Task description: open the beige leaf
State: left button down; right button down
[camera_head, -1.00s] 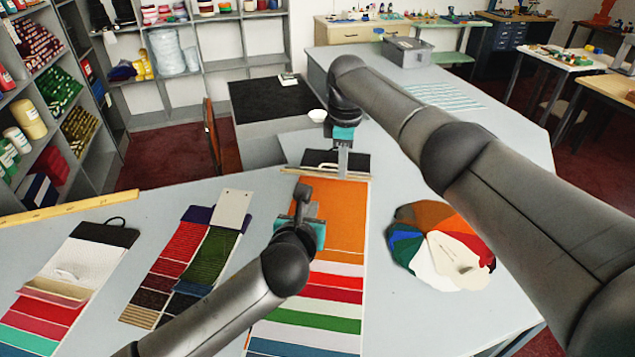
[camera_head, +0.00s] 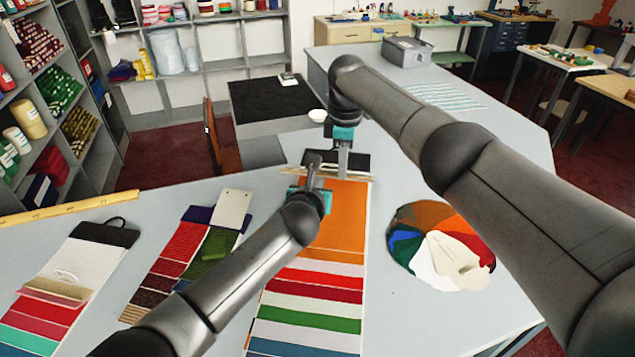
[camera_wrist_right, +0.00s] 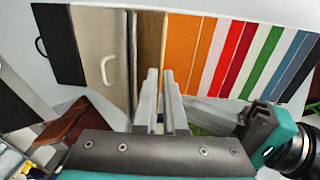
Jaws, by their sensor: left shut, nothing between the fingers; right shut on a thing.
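The middle swatch set has a black header (camera_head: 350,158), an orange leaf (camera_head: 338,215) and striped colours below. The beige leaf (camera_wrist_right: 98,50), with a pale handle, lies between header and orange leaf in the right wrist view. In the head view only a thin beige edge (camera_head: 358,176) shows; the arms hide much of the rest. My right gripper (camera_head: 342,170) is shut on the beige leaf at its edge beside the orange; its fingers also show in the wrist view (camera_wrist_right: 160,78). My left gripper (camera_head: 313,165) is shut and empty, above the orange leaf's upper left.
Two other swatch sets lie left, one with a clear flap (camera_head: 55,290), one with dark stripes (camera_head: 190,255). A round colour fan (camera_head: 440,245) lies right. Grey tabletop is free between sets.

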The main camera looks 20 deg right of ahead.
pick_arm(q)
jog(key=shift+w, duration=0.1)
pick_arm(e)
jog(key=shift+d, duration=0.1)
pick_arm(q)
jog(key=shift+w+d+r, duration=0.25)
jog(key=shift+w+r, duration=0.2)
jog(key=shift+r, duration=0.35)
pick_arm(e)
jog(key=c, duration=1)
grip_release()
jog(key=shift+w+f, duration=0.1)
jog(key=shift+o, duration=0.2)
